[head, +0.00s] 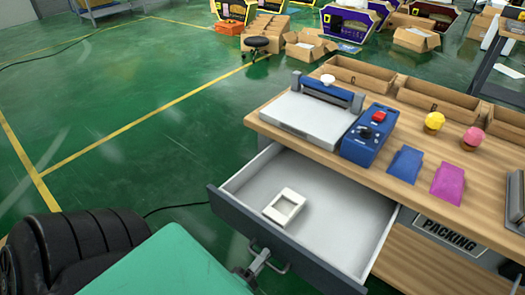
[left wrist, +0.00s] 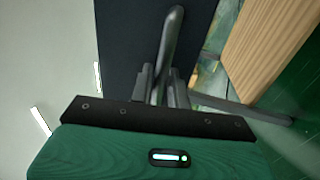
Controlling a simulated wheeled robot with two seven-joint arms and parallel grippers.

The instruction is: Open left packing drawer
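The left packing drawer (head: 330,225) is pulled well out from under the wooden packing table (head: 480,195). It has a dark grey front and a light grey inside. A small white open frame-like piece (head: 285,207) lies in it. My left gripper (head: 262,262) is at the handle (head: 280,268) on the drawer front. In the left wrist view the grey handle bar (left wrist: 172,40) runs between the fingers of my left gripper (left wrist: 163,85), which are close on both sides of it. My right gripper cannot be made out.
A stool (head: 257,45) and boxes stand behind.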

